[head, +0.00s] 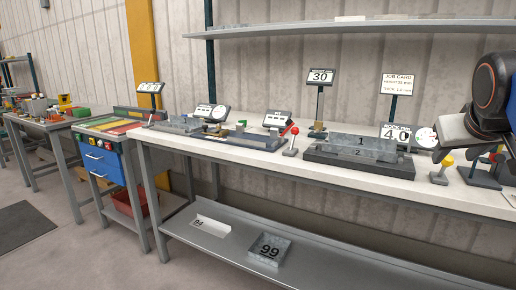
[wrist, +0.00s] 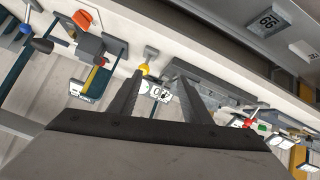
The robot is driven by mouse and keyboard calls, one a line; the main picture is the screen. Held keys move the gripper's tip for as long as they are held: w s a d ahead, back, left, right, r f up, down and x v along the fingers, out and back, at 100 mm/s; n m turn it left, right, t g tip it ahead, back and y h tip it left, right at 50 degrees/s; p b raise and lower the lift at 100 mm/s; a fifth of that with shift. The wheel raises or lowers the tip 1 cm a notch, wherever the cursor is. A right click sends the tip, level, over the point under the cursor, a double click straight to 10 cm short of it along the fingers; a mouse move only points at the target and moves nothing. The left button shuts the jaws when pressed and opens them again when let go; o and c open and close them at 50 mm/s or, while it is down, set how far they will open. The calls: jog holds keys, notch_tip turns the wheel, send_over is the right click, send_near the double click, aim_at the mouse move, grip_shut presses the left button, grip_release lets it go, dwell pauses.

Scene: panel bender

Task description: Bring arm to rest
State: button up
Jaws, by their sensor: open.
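My gripper (wrist: 159,79) is open and empty in the wrist view, its two dark fingers apart above the workbench. The fingers point toward a small sign and a yellow-knobbed part on the bench. In the head view my arm shows at the right edge, raised over the right end of the bench (head: 240,150).
A block marked 1 and 2 (head: 355,152) sits mid-bench. A yellow-knobbed lever (head: 442,167) stands near my arm. A job card sign (head: 397,84) rises behind, below a wall shelf (head: 350,28). Parts marked 99 (head: 268,250) and 94 (head: 212,220) lie on the lower shelf.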

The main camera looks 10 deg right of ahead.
jog(key=s+a+f+n+g+y, duration=0.1)
jog(key=s+a+f+y, duration=0.1)
jog(key=a+f, duration=0.4)
jog(key=s+a+f+n+g+y, duration=0.1)
jog(key=a+f, duration=0.5)
jog(key=f, duration=0.7)
jog(key=s+a+f+n+g+y, duration=0.1)
jog(key=s+a+f+y, duration=0.2)
jog(key=a+f, duration=0.3)
notch_tip(320, 180, down, 4)
jog(key=shift+s+f+n, duration=0.15)
jog(key=shift+s+n, duration=0.25)
